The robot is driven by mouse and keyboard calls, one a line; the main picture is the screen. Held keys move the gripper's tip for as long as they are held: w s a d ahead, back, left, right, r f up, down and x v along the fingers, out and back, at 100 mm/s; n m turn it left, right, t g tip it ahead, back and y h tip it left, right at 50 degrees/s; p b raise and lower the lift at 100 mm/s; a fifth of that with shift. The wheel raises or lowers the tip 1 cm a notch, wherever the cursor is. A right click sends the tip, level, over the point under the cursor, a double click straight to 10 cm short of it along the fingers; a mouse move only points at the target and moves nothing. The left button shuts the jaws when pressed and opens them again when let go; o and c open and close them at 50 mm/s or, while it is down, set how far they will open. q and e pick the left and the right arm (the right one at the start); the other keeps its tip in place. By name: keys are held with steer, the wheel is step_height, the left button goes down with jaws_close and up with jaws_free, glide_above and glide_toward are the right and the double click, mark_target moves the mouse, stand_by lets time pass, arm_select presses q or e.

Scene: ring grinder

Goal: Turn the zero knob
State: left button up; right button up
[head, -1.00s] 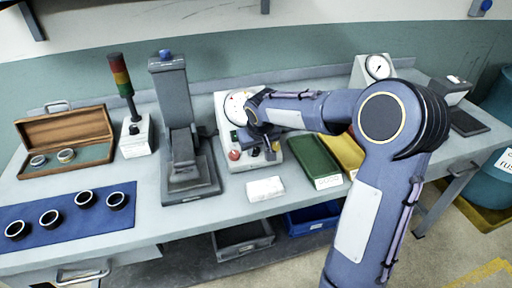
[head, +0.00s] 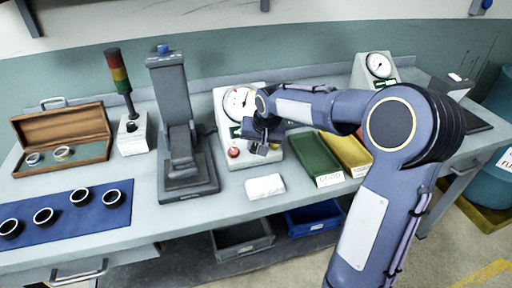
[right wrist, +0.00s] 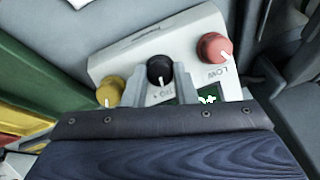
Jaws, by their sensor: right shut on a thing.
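The white control box (head: 222,101) with a round dial (head: 239,103) stands on the bench in the head view. In the right wrist view its panel (right wrist: 125,60) carries a yellow knob (right wrist: 110,91), a black knob (right wrist: 159,69) and a red knob (right wrist: 214,47). The label by the black knob is partly covered, seeming to end in "RO"; the red one's reads "LOW". My right gripper (right wrist: 160,82) is shut on the black knob, one finger on each side. In the head view my right gripper (head: 262,148) hides the black and yellow knobs. My left gripper is out of view.
A grey press-like stand (head: 188,160) is close to the box's left. Green (head: 316,154) and yellow (head: 347,150) trays lie to its right. Rings sit on a blue mat (head: 70,224) at far left.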

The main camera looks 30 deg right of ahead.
steer(key=shift+d+m+t+y+b, duration=0.1)
steer(key=shift+m+t+y+b, duration=0.35)
steer(key=shift+m, duration=1.35)
steer(key=o, duration=1)
steer(key=shift+s, duration=0.1)
steer(key=v, duration=0.7)
steer(key=shift+r, duration=0.4)
steer(key=shift+s, duration=0.2)
